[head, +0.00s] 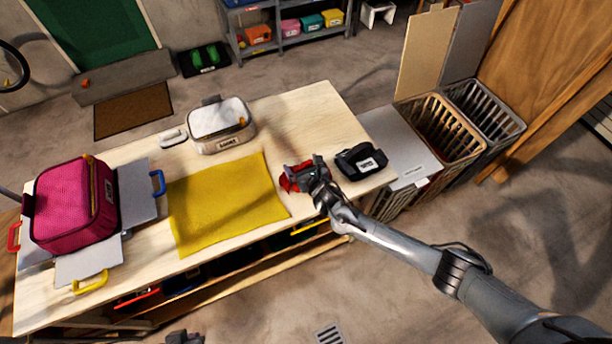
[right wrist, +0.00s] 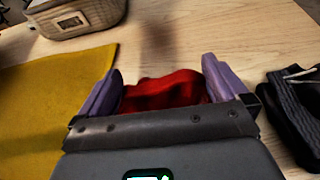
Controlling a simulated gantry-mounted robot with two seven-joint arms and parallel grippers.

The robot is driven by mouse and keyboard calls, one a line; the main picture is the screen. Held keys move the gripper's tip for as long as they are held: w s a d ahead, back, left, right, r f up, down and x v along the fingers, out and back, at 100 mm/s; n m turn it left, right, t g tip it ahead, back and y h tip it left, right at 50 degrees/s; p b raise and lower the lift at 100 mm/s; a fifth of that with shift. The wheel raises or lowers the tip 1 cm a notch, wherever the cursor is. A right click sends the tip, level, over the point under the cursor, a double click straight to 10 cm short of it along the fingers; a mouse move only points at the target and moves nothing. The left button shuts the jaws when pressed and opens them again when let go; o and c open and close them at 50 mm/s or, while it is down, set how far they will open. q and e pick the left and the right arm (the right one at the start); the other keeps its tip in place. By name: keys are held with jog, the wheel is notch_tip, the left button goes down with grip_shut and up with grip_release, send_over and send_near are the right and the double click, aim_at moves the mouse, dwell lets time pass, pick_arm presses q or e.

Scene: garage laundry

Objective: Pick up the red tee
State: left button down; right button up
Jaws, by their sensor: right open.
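The red tee (right wrist: 165,90) is a crumpled red cloth on the wooden table, right of the yellow mat. In the head view the tee (head: 288,184) shows at the left side of my right gripper (head: 303,174), which hides part of it. My right gripper (right wrist: 163,88) is open in the right wrist view, with its two purple fingers on either side of the tee. Whether the fingers touch the cloth I cannot tell. A small grey shape at the bottom edge of the head view may be part of my left arm; its jaws cannot be made out.
A yellow cloth (head: 226,203) lies flat left of the tee. A black folded item (head: 361,162) lies close on the right. A labelled grey basket (head: 221,127) and a magenta bag (head: 72,205) stand farther left. Hampers (head: 440,130) stand beyond the table's right end.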

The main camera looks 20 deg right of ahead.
jog(key=c, duration=1.1)
